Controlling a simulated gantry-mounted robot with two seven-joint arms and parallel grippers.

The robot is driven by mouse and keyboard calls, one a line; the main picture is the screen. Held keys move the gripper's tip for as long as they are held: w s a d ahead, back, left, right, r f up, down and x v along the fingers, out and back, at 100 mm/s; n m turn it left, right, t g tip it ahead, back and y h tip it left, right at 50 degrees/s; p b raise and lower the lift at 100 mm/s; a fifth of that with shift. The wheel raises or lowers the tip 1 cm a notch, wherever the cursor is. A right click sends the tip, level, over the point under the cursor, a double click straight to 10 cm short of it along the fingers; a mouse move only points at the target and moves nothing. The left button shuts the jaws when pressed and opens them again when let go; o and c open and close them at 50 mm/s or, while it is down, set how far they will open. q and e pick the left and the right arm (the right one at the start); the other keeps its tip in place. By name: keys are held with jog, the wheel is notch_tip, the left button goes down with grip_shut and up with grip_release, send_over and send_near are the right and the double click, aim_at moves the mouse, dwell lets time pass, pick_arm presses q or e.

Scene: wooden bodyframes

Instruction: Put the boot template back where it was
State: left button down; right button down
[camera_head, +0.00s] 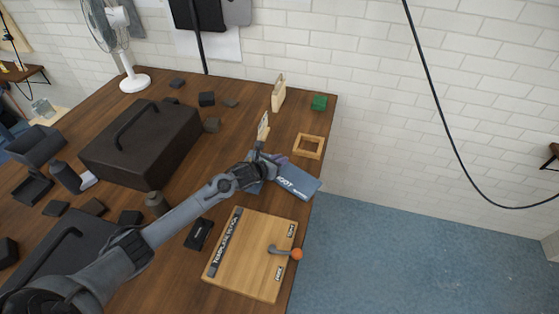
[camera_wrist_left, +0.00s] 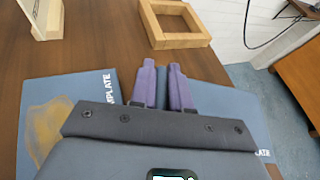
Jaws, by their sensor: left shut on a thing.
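The blue boot template (camera_head: 300,184), with white lettering reading "BOOT", is near the table's right edge. My left gripper (camera_head: 272,160) is at its upper left edge, its purple fingers shut on it. In the left wrist view the two fingers (camera_wrist_left: 163,88) point forward, with a blue panel bearing a tan shape (camera_wrist_left: 45,125) on the left and a blue panel (camera_wrist_left: 235,105) on the right. The gripper body hides the middle, so I cannot tell how they join. My right gripper is not seen.
A square wooden frame (camera_head: 308,146) is beyond the gripper. An orange-knobbed lever (camera_head: 295,254) sits on the rack. A green block (camera_head: 319,103) and an upright wooden piece (camera_head: 278,93) stand farther back. A large dark case (camera_head: 140,145) fills the left.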

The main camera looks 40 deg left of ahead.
pick_arm(q)
jog(key=c, duration=1.1)
grip_release()
jog(key=shift+r, duration=0.15)
jog(key=shift+r+p, duration=0.2)
jog(key=shift+p, duration=0.2)
jog(key=shift+s+a, duration=0.1)
jog(key=shift+s, duration=0.15)
jog(key=v, duration=0.9)
jog(key=shift+s+p, duration=0.2)
jog(key=shift+p, duration=0.2)
jog(key=shift+v, duration=0.95)
jog(key=shift+r, duration=0.1)
jog(key=shift+r, duration=0.1)
